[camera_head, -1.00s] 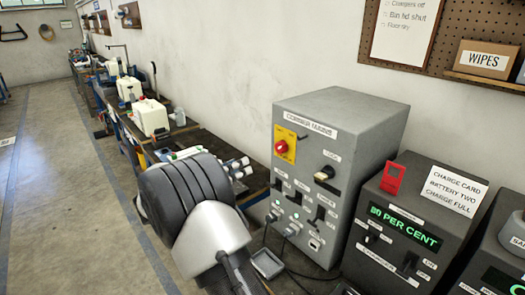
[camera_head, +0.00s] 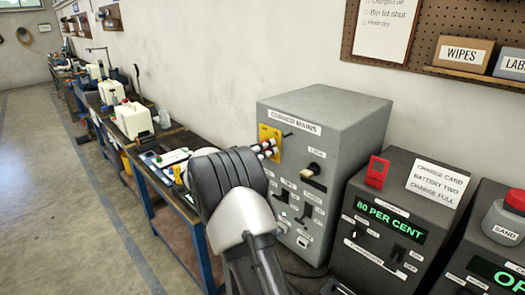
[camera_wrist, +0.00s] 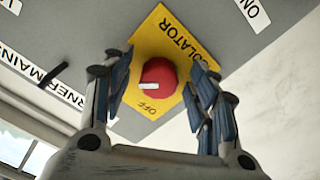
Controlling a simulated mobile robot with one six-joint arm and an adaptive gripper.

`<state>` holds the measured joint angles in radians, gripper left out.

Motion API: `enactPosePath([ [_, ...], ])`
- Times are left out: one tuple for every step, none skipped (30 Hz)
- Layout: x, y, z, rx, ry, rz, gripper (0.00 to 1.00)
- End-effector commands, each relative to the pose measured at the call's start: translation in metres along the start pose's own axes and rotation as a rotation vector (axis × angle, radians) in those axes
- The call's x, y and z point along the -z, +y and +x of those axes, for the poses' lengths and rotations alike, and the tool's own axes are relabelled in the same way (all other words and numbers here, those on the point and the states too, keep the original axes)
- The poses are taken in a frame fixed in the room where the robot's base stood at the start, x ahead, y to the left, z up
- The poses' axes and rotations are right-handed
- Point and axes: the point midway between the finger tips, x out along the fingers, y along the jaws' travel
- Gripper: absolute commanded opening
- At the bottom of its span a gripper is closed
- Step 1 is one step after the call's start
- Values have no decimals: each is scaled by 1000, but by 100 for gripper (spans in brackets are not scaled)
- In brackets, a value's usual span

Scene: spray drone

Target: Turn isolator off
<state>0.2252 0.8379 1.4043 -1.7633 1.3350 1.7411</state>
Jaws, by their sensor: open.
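The isolator is a red round knob (camera_wrist: 158,80) with a white pointer mark, on a yellow plate (camera_wrist: 150,115) lettered ISOLATOR and OFF. It is on the grey cabinet labelled CORNER MAINS (camera_head: 330,115). In the wrist view my gripper (camera_wrist: 158,88) is open, with one finger on each side of the knob. I cannot tell whether the fingers touch it. In the head view my gripper (camera_head: 268,149) is in front of the yellow plate (camera_head: 268,133) and hides the knob.
A charger box (camera_head: 385,225) reading 80 PER CENT stands right of the cabinet, with a red card and a paper sign on top. A pegboard shelf holds a WIPES box (camera_head: 462,54). Workbenches with white containers (camera_head: 132,119) line the wall at left. The floor aisle is clear.

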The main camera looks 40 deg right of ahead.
Motion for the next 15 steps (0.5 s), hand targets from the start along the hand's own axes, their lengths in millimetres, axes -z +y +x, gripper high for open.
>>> enactPosePath([
  [0,0,1,0,0,0,54],
  [0,0,1,0,0,0,54],
  [0,0,1,0,0,0,54],
  [0,0,1,0,0,0,54],
  [0,0,1,0,0,0,54],
  [0,0,1,0,0,0,54],
  [0,0,1,0,0,0,54],
  [0,0,0,0,0,0,52],
  [0,0,0,0,0,0,49],
  [0,0,0,0,0,0,47],
  [0,0,0,0,0,0,45],
  [0,0,0,0,0,0,42],
  [0,0,0,0,0,0,40],
  [0,0,0,0,0,0,38],
  [0,0,0,0,0,0,36],
])
